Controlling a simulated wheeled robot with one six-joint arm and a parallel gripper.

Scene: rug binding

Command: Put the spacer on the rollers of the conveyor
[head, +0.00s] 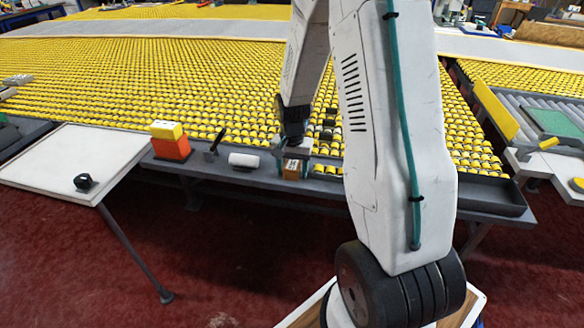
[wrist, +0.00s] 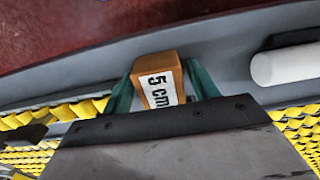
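The spacer is an orange-brown block (head: 291,168) with a white "5 cm" label. It is at the grey tray along the front edge of the conveyor. In the wrist view the spacer (wrist: 158,68) is between the two green fingers of my gripper (wrist: 162,75). The fingers stand close on both its sides; whether they press on it I cannot tell. In the head view my gripper (head: 295,160) is right at the spacer. The conveyor's yellow rollers (head: 150,80) spread behind the tray; my arm hides part of them.
A white side table (head: 70,155) holds a black knob-like object (head: 83,182). Small dark pieces are near the rollers beside my gripper.

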